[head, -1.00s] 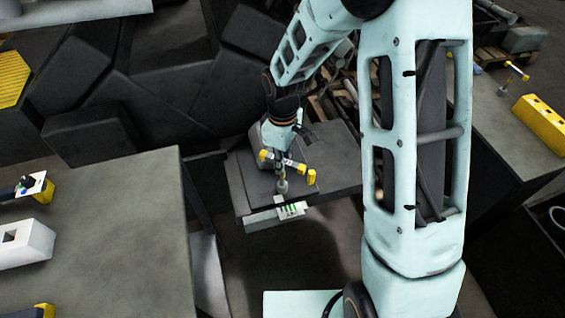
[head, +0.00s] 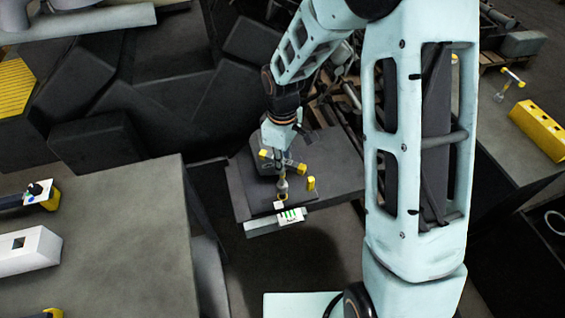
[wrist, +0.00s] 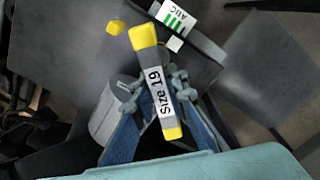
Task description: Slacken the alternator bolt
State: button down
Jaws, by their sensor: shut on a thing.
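My gripper (wrist: 155,115) is shut on the handle of a T-shaped wrench, whose label (wrist: 155,90) reads "Size 19" in the wrist view. The wrench's handle (head: 297,167) has yellow ends and lies crosswise in the jaws. In the head view its grey shaft and socket (head: 283,186) point down at the front of a dark bench. A yellow ring-like part (head: 282,197) and a small white tag (head: 279,205) show just below the socket. I cannot make out the alternator bolt or whether the socket touches anything.
A yellow peg (head: 311,183) stands close right of the wrench. A plate marked ABC (head: 291,216) is on the bench's front edge. A grey table (head: 120,235) is at left. A yellow block with holes (head: 540,130) and another T-handled tool (head: 512,77) are on the right bench.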

notch_tip(320, 180, up, 6)
jog(key=p, duration=0.4)
jog(key=shift+r+p, duration=0.15)
jog(key=shift+p, duration=0.15)
jog(key=shift+s+d, duration=0.1)
jog(key=shift+s, duration=0.3)
jog(key=s+d, duration=0.1)
jog(key=s, duration=0.5)
jog(key=shift+d, duration=0.35)
